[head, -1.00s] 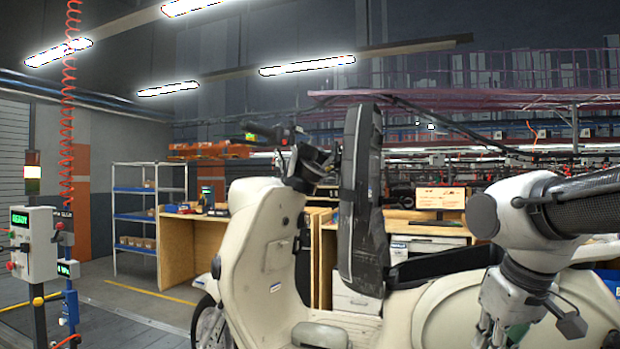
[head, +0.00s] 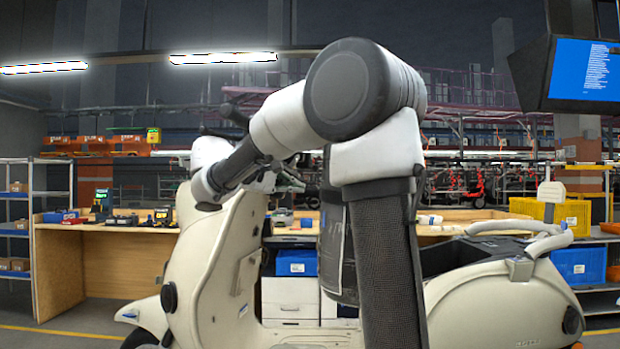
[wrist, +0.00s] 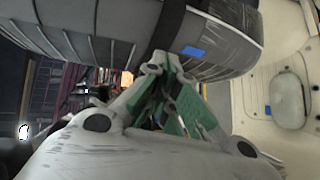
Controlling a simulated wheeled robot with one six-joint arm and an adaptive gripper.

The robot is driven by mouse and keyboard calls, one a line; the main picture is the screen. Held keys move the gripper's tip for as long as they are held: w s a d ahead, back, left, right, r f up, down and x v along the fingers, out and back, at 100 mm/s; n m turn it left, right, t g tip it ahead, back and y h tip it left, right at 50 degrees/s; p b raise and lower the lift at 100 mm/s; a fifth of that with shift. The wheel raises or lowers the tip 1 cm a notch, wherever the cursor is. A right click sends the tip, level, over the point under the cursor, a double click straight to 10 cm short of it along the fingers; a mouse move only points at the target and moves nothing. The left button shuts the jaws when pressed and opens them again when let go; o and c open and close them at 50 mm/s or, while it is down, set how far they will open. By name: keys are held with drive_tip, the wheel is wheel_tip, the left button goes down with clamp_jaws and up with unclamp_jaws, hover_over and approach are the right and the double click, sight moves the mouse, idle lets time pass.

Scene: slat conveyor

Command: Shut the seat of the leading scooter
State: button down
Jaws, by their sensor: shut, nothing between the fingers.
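The leading cream scooter (head: 205,265) stands side-on in the head view. Its dark seat (head: 338,250) is raised upright, partly hidden behind my arm. The open compartment (head: 455,257) shows behind it, to the right. In the wrist view the seat (wrist: 110,35) spans the top, with a dark strap and a blue patch. My gripper (wrist: 165,68) is shut and empty, its green-padded fingers pointing at the seat's edge. I cannot tell whether they touch it. In the head view my arm reaches across to the seat's left side; the fingertips cannot be made out.
A wooden workbench (head: 110,229) with small items stands behind the scooter. A grey rear grab rail (head: 515,238) rises behind the compartment. A monitor (head: 582,72) hangs at upper right. Yellow and blue bins (head: 578,262) stand at right. Floor shows at lower left.

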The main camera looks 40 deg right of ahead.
drive_tip(key=w+a+r+h, duration=0.2)
drive_tip(key=w+a+r, duration=0.1)
drive_tip(key=w, duration=0.2)
drive_tip(key=d+t, duration=0.1)
drive_tip(key=d, duration=1.2)
drive_tip(key=shift+d+f, duration=0.15)
drive_tip(key=shift+d, duration=0.05)
drive_tip(key=shift+s, duration=0.1)
